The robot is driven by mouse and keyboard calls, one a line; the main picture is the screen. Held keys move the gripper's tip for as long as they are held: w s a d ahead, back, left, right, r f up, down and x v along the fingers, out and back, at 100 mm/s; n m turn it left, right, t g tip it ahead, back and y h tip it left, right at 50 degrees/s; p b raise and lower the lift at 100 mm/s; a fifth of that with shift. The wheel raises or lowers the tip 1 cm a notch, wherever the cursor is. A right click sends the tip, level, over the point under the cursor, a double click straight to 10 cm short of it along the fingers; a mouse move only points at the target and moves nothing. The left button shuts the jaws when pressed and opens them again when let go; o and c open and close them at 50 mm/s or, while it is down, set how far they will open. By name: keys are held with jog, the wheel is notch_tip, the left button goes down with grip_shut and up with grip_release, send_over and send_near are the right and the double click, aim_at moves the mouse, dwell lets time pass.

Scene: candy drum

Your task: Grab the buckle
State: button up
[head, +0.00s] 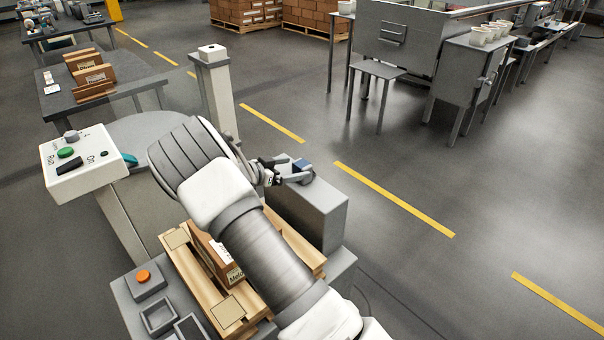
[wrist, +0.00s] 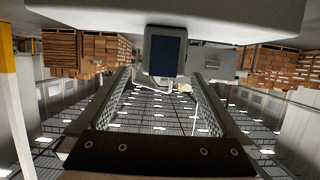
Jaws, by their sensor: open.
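The likely buckle is a small grey block with a dark blue face (head: 304,169), on top of a grey box-shaped stand (head: 318,212) in the head view. In the wrist view, which is upside down, the block (wrist: 165,54) shows near the top centre. My gripper (head: 287,172) is beside the block, with its fingers pointing at it from the left. In the wrist view the open fingers (wrist: 161,78) run toward either side of the block, with nothing held between them. My wrist hides part of the stand, and I cannot tell whether the fingertips touch the block.
A white control box (head: 82,163) with a green button stands at the left. A wooden pallet (head: 185,262) with a brown carton lies below my arm. A grey post (head: 215,95) rises behind my wrist. The floor to the right is open, with yellow dashes.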

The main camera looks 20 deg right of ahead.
aim_at(309, 164)
jog(key=x, duration=0.7)
jog(key=shift+w+d+b, duration=0.2)
jog(key=shift+w+b, duration=0.15)
jog(key=shift+b, duration=0.05)
jog(key=c, duration=1.5)
jog(key=shift+o, duration=0.2)
